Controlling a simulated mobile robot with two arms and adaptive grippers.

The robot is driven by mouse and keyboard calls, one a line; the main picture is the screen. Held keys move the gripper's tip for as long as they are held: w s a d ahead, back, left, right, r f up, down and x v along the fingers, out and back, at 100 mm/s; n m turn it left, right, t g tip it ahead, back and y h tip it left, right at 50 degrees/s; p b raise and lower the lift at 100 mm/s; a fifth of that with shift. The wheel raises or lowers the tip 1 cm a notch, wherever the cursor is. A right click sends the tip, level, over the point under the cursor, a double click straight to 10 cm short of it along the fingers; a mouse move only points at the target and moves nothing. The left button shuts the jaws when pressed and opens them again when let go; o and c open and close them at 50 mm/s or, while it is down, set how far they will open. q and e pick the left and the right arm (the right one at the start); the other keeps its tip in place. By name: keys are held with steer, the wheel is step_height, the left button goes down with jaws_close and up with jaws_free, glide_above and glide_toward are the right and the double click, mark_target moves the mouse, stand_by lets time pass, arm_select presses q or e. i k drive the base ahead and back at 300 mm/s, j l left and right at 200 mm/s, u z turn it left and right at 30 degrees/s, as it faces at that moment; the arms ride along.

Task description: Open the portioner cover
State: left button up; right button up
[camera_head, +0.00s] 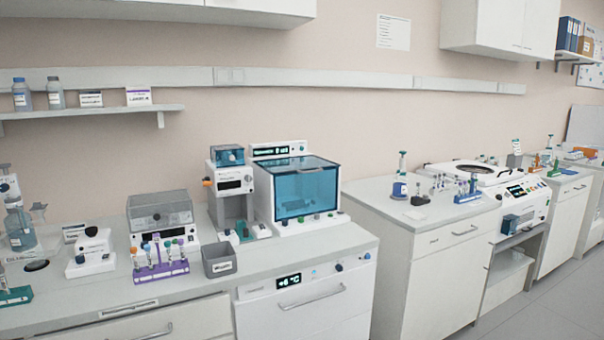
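No label that I can read marks the portioner, so I cannot tell which machine it is. A white machine (326,219) on the middle bench has a large blue see-through cover (306,188), which looks shut. Left of it, a narrow white device (234,184) has a small blue see-through top (229,156). Further left, a low white machine (165,236) has a grey see-through cover (160,210), which looks down. Neither of my grippers is in view.
A purple rack (161,270) with several capped tubes and a grey bin (219,261) stand before the machines. Below is a white unit with a display (306,303). Right of a gap, another bench (376,193) holds bottles and a round-lidded machine (480,172).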

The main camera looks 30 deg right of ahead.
mark_target(301, 164)
steer(key=i+l, duration=0.15)
steer(key=l, duration=0.2)
steer(key=i+l, duration=0.2)
steer(key=l, duration=0.15)
steer(key=i+l, duration=0.15)
steer(key=l, duration=0.25)
